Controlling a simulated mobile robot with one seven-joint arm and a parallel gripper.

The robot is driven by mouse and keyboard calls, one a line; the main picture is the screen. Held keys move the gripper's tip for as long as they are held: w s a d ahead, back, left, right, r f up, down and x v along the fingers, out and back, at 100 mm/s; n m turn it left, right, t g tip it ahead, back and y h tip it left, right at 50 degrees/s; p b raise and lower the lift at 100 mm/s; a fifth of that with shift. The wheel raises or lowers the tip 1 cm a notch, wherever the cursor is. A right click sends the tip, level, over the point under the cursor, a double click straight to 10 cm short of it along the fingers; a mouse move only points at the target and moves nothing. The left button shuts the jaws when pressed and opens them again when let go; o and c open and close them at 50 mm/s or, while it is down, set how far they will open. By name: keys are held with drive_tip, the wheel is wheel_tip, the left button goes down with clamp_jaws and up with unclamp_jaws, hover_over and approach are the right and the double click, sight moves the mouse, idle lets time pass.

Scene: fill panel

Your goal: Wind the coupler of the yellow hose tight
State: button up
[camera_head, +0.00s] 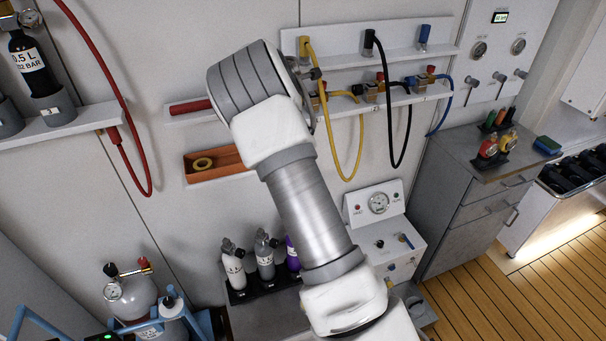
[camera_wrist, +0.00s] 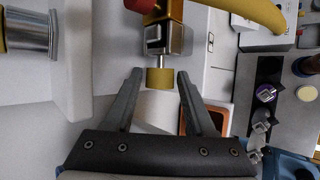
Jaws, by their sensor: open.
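The yellow hose (camera_head: 361,150) hangs in a loop below the wall shelf in the head view; its upper part shows at top right in the wrist view (camera_wrist: 257,12). In the wrist view a yellow-and-metal fitting (camera_wrist: 155,38) carries a short metal stem with a small yellow-brass cylindrical end (camera_wrist: 159,78). I cannot tell for sure which part is the coupler. My gripper (camera_wrist: 160,72) is open, with one finger on each side of that cylindrical end and gaps on both sides. In the head view my arm hides most of the fitting and the fingers.
A black hose (camera_head: 407,130) and a blue hose (camera_head: 446,105) hang to the right, with red-knobbed fittings on the lower shelf (camera_head: 420,98). An orange tray (camera_head: 222,173) holding a yellow ring is at left below. Several bottles and a gauge box (camera_head: 380,207) stand underneath.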

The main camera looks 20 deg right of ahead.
drive_tip(key=b+v, duration=0.5)
drive_tip(key=v, duration=1.3)
drive_tip(key=s+a+f+m+g+y+b, duration=0.1)
drive_tip(key=s+f+m+y+b, duration=0.3)
drive_tip(key=s+f+b, duration=1.2)
wheel_tip(320, 180, down, 2)
drive_tip(key=s+m, duration=0.2)
drive_tip(key=m, duration=0.2)
drive_tip(key=shift+g+b, duration=0.4)
drive_tip(key=shift+a, duration=0.15)
drive_tip(key=w+d+r+n+t+p, duration=0.1)
drive_tip(key=w+d+r+n+p, duration=0.2)
drive_tip(key=w+r+p, duration=0.4)
drive_tip(key=w+d+r+n+t+y+p, duration=0.1)
drive_tip(key=w+d+r+n+p, duration=0.3)
drive_tip(key=p, duration=0.4)
drive_tip(key=w+d+r+n+t+p, duration=0.1)
drive_tip(key=w+d+r+n+p, duration=0.15)
drive_tip(key=w+r+p, duration=0.45)
drive_tip(key=shift+n, duration=0.25)
drive_tip(key=x, duration=0.5)
drive_tip(key=p+x, duration=0.1)
drive_tip(key=x, duration=0.5)
drive_tip(key=p+x, duration=0.1)
drive_tip(key=x, duration=0.4)
drive_tip(key=shift+s+a+f, duration=0.15)
drive_tip(key=shift+s+f, duration=0.05)
drive_tip(key=shift+f, duration=0.3)
